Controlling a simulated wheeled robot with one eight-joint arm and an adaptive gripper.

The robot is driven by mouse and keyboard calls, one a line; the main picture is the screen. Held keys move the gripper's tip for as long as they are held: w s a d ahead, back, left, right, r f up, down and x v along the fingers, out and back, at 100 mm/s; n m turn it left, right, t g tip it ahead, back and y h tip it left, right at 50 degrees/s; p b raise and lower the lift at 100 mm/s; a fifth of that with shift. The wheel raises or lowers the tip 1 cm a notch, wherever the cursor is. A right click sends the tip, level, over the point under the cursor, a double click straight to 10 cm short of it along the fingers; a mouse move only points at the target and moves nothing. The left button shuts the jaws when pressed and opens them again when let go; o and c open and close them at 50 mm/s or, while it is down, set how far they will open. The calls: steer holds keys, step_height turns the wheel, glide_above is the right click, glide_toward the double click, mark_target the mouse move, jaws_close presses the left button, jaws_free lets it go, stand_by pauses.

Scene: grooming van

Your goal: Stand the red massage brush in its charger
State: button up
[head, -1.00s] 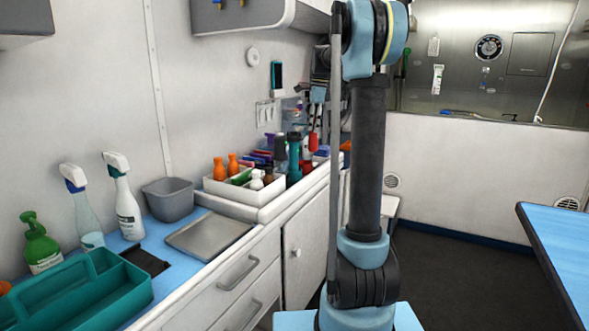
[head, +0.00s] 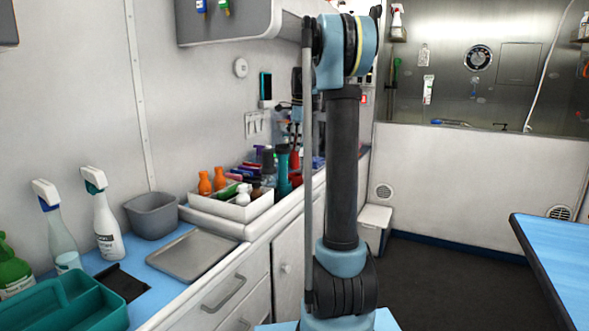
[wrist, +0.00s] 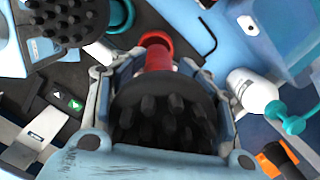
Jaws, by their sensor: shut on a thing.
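In the wrist view my gripper (wrist: 160,72) is shut on the red massage brush (wrist: 158,52). The brush's round black head with thick knobs faces the camera, and its red handle runs away between the fingers to a red ring-shaped end. In the head view a red patch (head: 294,158), likely this brush, shows beside my arm over the back of the counter; my arm hides most of the gripper. A dark panel (wrist: 70,88) with green and white marks lies left of the brush in the wrist view. I cannot tell whether it is the charger.
Another black knobbed head (wrist: 72,18) is at the wrist view's upper left. A white bottle (wrist: 252,90) and an orange item (wrist: 280,155) are close on the right. In the head view a white bin (head: 232,208) of bottles and a grey tray (head: 192,255) sit on the counter.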

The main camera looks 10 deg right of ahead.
mark_target(294, 158)
steer(key=shift+s+f, duration=0.1)
steer(key=shift+f, duration=3.25)
steer(key=o, duration=1.4)
steer(key=shift+o, duration=0.2)
steer(key=r, duration=0.4)
steer(key=d+r, duration=0.1)
steer(key=r, duration=0.7)
steer(key=shift+s+d, duration=0.15)
steer(key=shift+d, duration=0.05)
